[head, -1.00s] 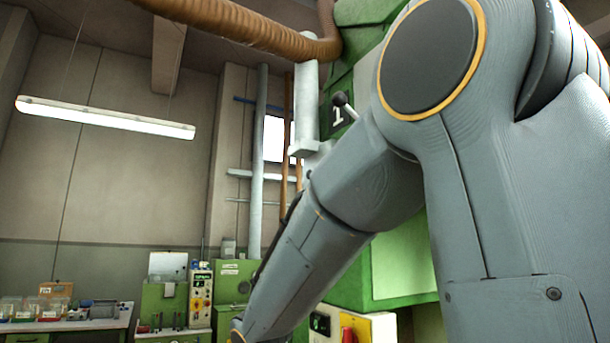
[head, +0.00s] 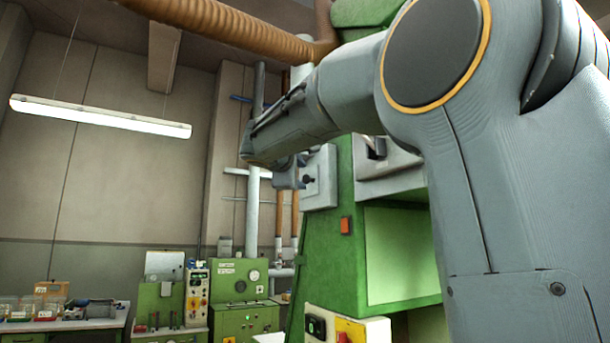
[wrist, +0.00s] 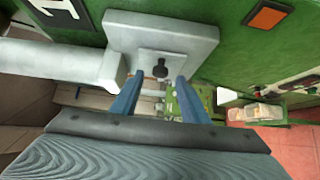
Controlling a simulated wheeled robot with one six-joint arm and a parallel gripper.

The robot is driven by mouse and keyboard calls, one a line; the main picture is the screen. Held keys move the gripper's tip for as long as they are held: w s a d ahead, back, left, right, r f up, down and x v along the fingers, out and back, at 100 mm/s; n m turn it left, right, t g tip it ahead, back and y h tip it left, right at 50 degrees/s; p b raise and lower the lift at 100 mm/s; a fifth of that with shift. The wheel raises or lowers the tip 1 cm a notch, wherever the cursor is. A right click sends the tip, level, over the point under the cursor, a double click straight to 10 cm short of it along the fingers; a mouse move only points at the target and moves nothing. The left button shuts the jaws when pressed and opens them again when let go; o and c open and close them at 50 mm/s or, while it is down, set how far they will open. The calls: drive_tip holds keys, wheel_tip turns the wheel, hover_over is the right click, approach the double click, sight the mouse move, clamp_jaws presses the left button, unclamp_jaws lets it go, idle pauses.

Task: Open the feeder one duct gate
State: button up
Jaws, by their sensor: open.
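The feeder one duct gate is a pale grey box (wrist: 125,32) fixed to the green machine, with a smaller plate carrying a black knob (wrist: 160,70). The gate (head: 322,172) and knob (head: 308,180) also show in the head view. My gripper (wrist: 159,77) is open, its two blue fingers pointing at the plate, one on each side of the knob in the wrist picture. Nothing is held. I cannot tell whether the fingertips reach past the knob. In the head view my gripper (head: 297,177) is close beside the gate's left side.
A pale duct (wrist: 60,68) joins the gate, near a white number 1 label (wrist: 60,8). A brown hose (head: 230,27) runs overhead. Benches and control boxes stand farther back.

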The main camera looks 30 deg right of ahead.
sight(305, 179)
drive_tip(key=shift+p+x, duration=0.85)
drive_tip(key=shift+x, duration=1.35)
clamp_jaws()
